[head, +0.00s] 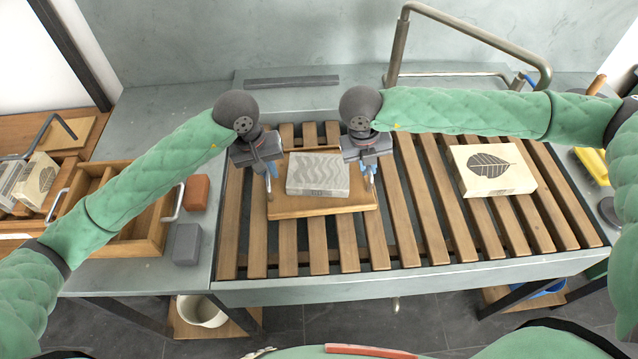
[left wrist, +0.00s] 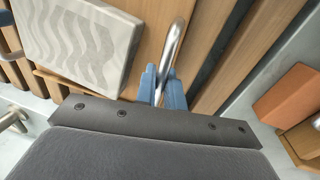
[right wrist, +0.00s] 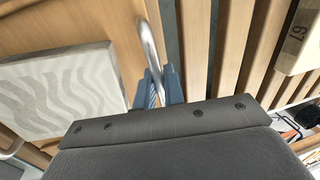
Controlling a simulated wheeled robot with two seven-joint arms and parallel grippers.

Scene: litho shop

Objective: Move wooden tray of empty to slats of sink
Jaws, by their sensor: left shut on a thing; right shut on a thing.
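A wooden tray (head: 320,205) is over the left part of the slats (head: 408,235) of the sink. I cannot tell if it touches them. A grey block (head: 318,170) with a wavy pattern lies on the tray, so it is not empty. My left gripper (head: 270,180) is shut on the tray's left metal handle, which shows in the left wrist view (left wrist: 176,45). My right gripper (head: 369,178) is shut on the right metal handle, which shows in the right wrist view (right wrist: 150,45). The grippers hide parts of both handles in the head view.
A cream block with a leaf print (head: 493,168) lies on the slats to the right. A wooden box with metal handles (head: 128,246) stands left of the sink, beside a red-brown block (head: 196,192) and a grey block (head: 187,243). A bent metal pipe (head: 480,35) rises behind.

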